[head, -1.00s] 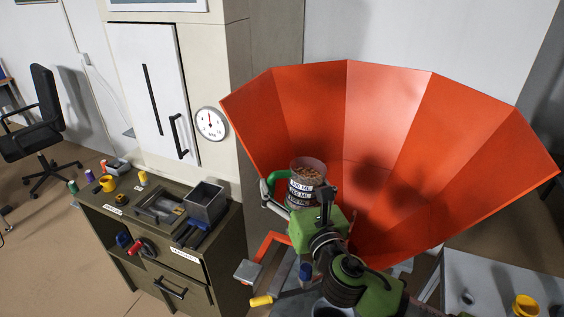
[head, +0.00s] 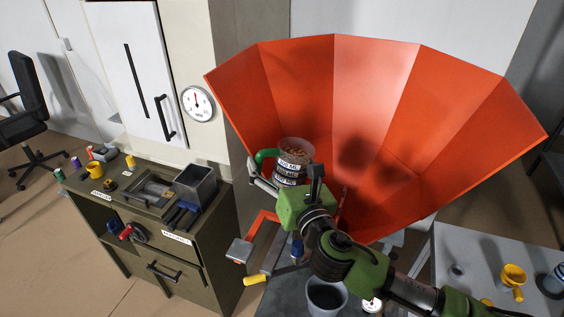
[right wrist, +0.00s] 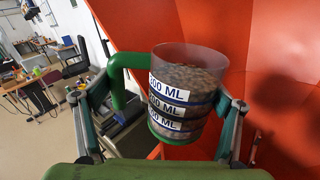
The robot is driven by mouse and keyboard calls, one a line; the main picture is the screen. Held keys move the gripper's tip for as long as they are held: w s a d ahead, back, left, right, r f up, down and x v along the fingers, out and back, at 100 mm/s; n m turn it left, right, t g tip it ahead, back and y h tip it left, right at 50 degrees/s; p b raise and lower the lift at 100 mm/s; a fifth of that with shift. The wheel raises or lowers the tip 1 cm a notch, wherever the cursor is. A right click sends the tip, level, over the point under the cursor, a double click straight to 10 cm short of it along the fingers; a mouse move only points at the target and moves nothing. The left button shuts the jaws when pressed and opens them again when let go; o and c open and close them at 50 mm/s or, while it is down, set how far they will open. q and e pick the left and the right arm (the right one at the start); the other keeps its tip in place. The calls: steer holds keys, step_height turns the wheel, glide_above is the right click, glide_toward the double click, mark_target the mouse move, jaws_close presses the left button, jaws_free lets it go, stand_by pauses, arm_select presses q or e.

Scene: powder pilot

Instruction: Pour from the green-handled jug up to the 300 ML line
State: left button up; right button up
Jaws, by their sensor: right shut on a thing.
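The green-handled jug (head: 292,170) is clear, with white ML labels on its side. It is held upright in front of the orange funnel (head: 375,110). In the right wrist view the jug (right wrist: 185,100) is full of brown granules to above its top label, close to the rim. Its green handle (right wrist: 118,80) is on the left. My right gripper (head: 289,181) is shut on the jug, with one finger on each side. A dark grey open cup (head: 325,298) stands below on the grey table; I cannot see its contents clearly. My left gripper is not in view.
An olive cabinet (head: 185,245) at left carries a grey metal bin (head: 195,184), a yellow cup (head: 100,153) and small spools. A round dial (head: 197,103) is on the wall. A grey table at right holds a yellow cup (head: 513,276). A yellow-handled lever (head: 256,280) juts out below the jug.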

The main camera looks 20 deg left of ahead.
steer(key=shift+f, duration=0.25)
steer(key=shift+a+f+m+b, duration=0.15)
steer(key=shift+m+b, duration=0.15)
steer(key=shift+m, duration=0.2)
steer(key=shift+r+m, duration=0.25)
steer(key=shift+m, duration=0.35)
steer(key=shift+s+a+r+m+p, duration=0.15)
steer(key=shift+r+m+p, duration=0.1)
steer(key=shift+m+p, duration=0.25)
steer(key=shift+r+m, duration=0.25)
steer(key=shift+m, duration=0.85)
steer(key=m, duration=0.3)
steer(key=shift+w+d+f+m, duration=0.1)
steer(key=shift+w+d+m, duration=0.1)
steer(key=shift+d+m, duration=0.2)
steer(key=shift+w+d, duration=0.1)
steer(key=shift+w, duration=0.05)
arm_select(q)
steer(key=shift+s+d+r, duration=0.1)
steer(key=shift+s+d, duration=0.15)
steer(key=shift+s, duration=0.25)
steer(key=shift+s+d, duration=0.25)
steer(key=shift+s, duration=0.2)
arm_select(e)
steer(key=shift+m, duration=0.3)
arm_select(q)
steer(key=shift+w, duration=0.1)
